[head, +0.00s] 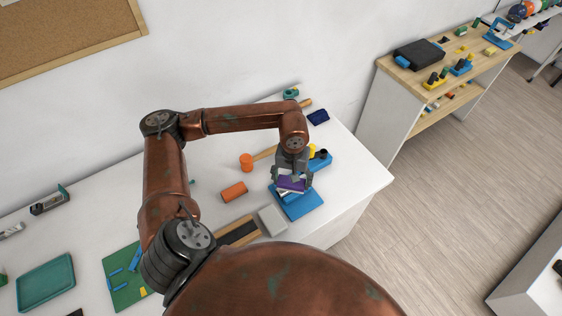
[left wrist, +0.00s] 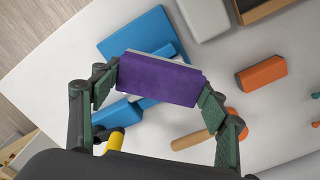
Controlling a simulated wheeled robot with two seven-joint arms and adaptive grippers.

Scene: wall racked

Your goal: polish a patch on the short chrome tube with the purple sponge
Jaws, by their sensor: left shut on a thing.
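The purple sponge (head: 291,183) is held in my left gripper (head: 292,177), low over a blue plate (head: 300,207) near the table's right end. In the left wrist view the sponge (left wrist: 160,78) lies across between the two fingers of the gripper (left wrist: 160,84), which are shut on its ends. A pale strip shows along the sponge's far edge. Blue parts on the blue plate (left wrist: 128,36) show beside and behind the sponge. I cannot make out the short chrome tube; the sponge and gripper hide what is under them. Whether the sponge touches anything below, I cannot tell. My right gripper is not in view.
A dark blue object (head: 318,117) lies behind. A green tray (head: 45,283) is at far left.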

